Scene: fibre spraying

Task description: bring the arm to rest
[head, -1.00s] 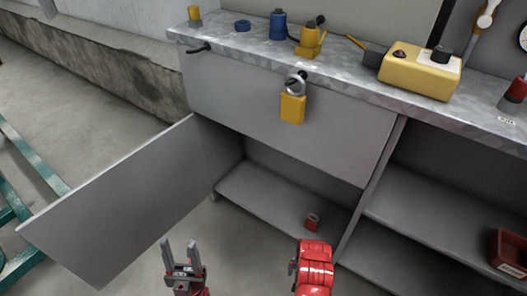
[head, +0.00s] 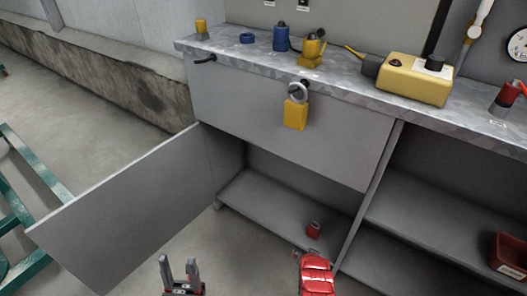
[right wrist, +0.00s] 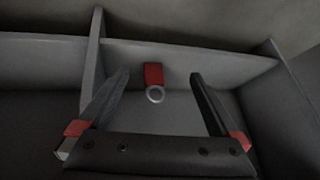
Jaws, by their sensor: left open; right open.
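My left gripper (head: 179,268) is at the bottom of the head view, its two grey fingers apart and empty, in front of the open cabinet door (head: 125,215). My right arm's red link shows at the bottom of the head view, but its fingers cannot be made out there. In the right wrist view my right gripper (right wrist: 160,73) is open, with nothing held. A small red piece (right wrist: 153,75) with a grey ring shows beyond and between its fingers. In the head view a small red item (head: 314,229) stands on the lower shelf, apart from the left gripper.
A yellow padlock (head: 295,114) hangs on the grey front panel. A red bin (head: 508,254) sits at right. A green frame (head: 30,170) stands at left.

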